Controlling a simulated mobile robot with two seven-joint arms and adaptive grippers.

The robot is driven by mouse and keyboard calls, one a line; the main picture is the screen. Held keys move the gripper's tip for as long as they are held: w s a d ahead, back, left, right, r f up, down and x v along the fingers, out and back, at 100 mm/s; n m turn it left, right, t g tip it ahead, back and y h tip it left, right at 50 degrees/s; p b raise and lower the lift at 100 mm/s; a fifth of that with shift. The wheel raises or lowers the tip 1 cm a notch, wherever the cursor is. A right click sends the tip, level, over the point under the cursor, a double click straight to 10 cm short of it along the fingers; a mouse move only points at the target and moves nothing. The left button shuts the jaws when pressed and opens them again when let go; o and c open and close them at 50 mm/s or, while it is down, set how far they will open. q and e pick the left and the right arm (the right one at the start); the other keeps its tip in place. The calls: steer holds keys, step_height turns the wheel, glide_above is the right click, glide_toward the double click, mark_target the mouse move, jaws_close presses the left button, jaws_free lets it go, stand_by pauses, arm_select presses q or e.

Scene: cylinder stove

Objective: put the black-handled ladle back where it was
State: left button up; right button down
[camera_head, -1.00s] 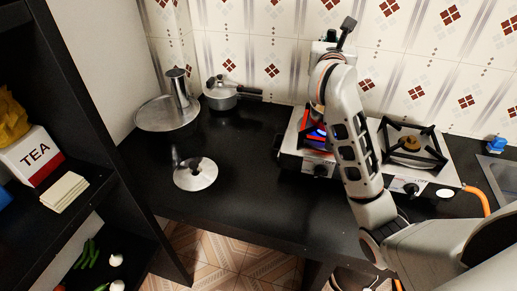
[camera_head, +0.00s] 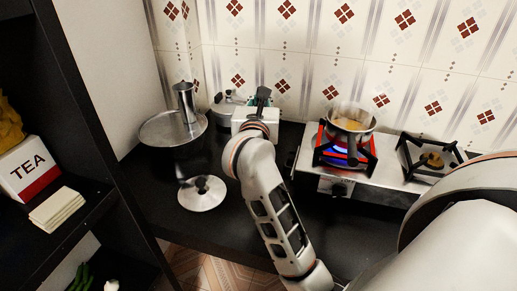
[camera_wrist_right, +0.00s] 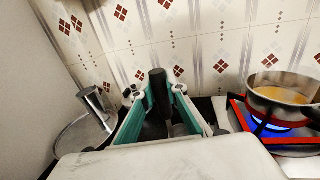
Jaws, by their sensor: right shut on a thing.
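My right gripper (camera_head: 262,97) is over the back of the black counter, just right of a small lidded pot (camera_head: 226,106). In the right wrist view the gripper (camera_wrist_right: 155,94) is shut on the black handle of the ladle (camera_wrist_right: 157,86), which stands roughly upright between the green fingers. The ladle's bowl is hidden behind the gripper. My left gripper is not in view.
A steel pan with yellowish liquid (camera_head: 350,121) sits on the lit left burner of the stove (camera_head: 388,173); the right burner (camera_head: 432,161) is bare. A loose lid (camera_head: 202,193) and a round steel tray (camera_head: 158,128) with a cylinder (camera_head: 185,100) are on the left. Shelving (camera_head: 97,150) borders the left.

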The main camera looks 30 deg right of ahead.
step_height(320, 180, down, 14)
steer(key=shift+r+b, duration=0.25)
steer(key=shift+b, duration=0.9)
steer(key=shift+f, duration=0.25)
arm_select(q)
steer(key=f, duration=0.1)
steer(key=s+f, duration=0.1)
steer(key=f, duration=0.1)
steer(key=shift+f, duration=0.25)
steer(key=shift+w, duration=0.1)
arm_select(e)
steer(key=shift+f, duration=0.1)
steer(key=shift+f, duration=0.15)
steer(key=c, duration=2.1)
jaws_free()
steer(key=shift+o, duration=0.4)
